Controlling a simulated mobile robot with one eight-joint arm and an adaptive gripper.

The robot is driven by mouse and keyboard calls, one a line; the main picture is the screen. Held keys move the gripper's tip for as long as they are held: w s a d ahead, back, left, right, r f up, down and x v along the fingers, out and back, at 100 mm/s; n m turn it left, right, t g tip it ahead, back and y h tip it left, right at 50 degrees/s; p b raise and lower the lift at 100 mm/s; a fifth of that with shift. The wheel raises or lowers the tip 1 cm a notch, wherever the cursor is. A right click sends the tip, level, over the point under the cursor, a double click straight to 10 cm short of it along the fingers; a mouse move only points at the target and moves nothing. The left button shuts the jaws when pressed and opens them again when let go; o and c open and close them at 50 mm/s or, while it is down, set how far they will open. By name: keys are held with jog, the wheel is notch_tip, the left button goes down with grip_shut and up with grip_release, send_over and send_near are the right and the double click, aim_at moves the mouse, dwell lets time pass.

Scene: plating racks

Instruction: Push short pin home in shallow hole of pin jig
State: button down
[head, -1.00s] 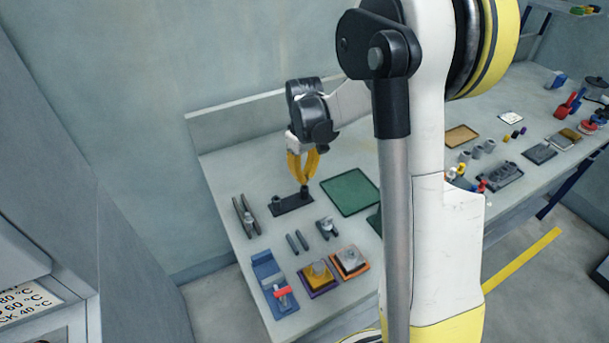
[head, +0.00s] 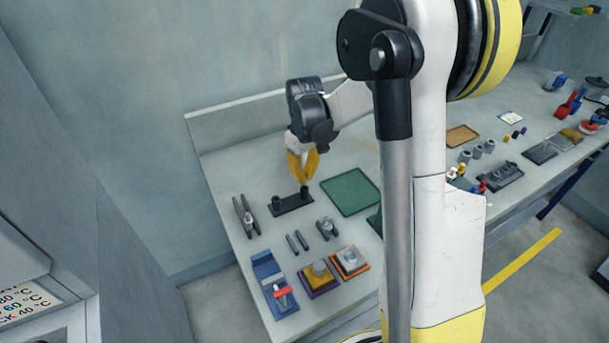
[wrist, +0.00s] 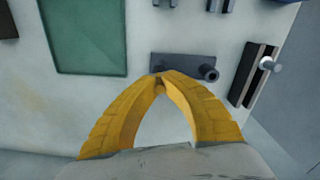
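The pin jig (head: 290,204) is a dark plate with two raised round bosses, lying on the bench. Its free boss (wrist: 208,73) shows an open hole in the wrist view. My gripper (head: 304,182) points down with its yellow fingertips right at the jig's other boss (head: 304,191). In the wrist view the fingertips (wrist: 163,78) meet over the left end of the jig plate (wrist: 183,62) and cover that boss. I cannot make out the short pin; the fingertips may hide it. I see nothing clearly held between them.
A green mat (head: 350,192) lies right of the jig. A dark railed holder (head: 246,216) stands to its left. Grey rods (head: 297,241), a blue fixture (head: 267,270) and two block stations (head: 319,277) lie nearer the front. The back wall is close behind.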

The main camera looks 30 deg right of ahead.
aim_at(304, 173)
jog(key=shift+f+b, duration=1.25)
jog(key=shift+f, duration=0.25)
jog(key=c, duration=1.5)
grip_release()
jog(key=shift+c, duration=0.2)
jog(key=shift+r, duration=0.1)
notch_tip(304, 173, up, 12)
